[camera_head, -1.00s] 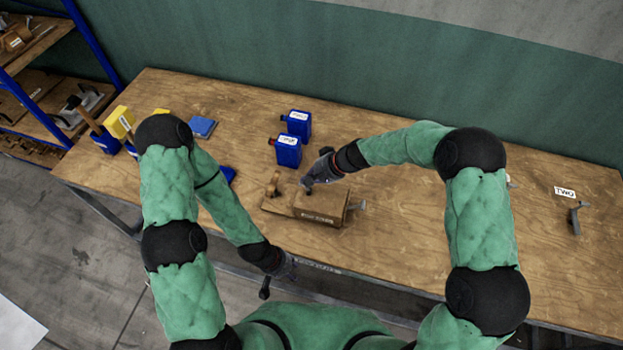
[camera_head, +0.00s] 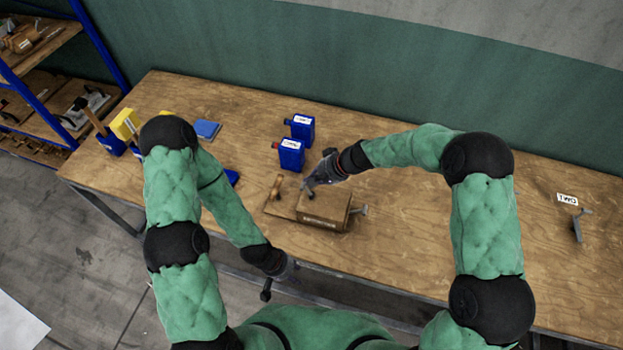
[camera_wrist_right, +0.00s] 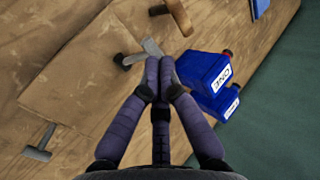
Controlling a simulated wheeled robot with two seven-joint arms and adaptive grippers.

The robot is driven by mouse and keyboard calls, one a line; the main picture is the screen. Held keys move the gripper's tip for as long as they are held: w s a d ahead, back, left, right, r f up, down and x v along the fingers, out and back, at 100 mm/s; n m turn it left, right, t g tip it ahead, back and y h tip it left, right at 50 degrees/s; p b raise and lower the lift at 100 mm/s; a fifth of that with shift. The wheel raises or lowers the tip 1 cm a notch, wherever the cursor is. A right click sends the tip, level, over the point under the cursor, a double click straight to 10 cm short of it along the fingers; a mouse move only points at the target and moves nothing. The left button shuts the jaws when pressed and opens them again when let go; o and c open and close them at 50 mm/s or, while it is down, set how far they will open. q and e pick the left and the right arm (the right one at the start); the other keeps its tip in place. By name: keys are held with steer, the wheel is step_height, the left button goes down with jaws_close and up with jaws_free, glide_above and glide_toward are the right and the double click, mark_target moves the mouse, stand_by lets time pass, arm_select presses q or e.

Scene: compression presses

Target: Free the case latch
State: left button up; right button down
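The brown wooden case (camera_head: 325,208) sits near the front edge of the table. My right gripper (camera_head: 308,188) is at the left part of its top. In the right wrist view, the case (camera_wrist_right: 75,75) lies left of my right gripper (camera_wrist_right: 160,68). Its fingers are close together at a grey metal latch lever (camera_wrist_right: 150,47) and seem shut on it; the fingers partly hide the contact. A dark knob (camera_wrist_right: 120,61) is at the lever's other end. My left gripper (camera_head: 280,272) is low in front of the table, away from the case; its fingers are unclear.
A wooden handle (camera_head: 276,186) stands left of the case. Two blue containers (camera_head: 291,155) stand behind it. A grey T-shaped handle (camera_head: 357,210) sticks out at its right. Another handle (camera_head: 577,226) is far right. The table between is clear.

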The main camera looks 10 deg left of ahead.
steer(key=d+r+p, duration=0.1)
steer(key=d+r, duration=0.3)
steer(key=r, duration=0.9)
steer(key=shift+s+d+p, duration=0.2)
steer(key=shift+s+p, duration=0.15)
steer(key=shift+r, duration=0.1)
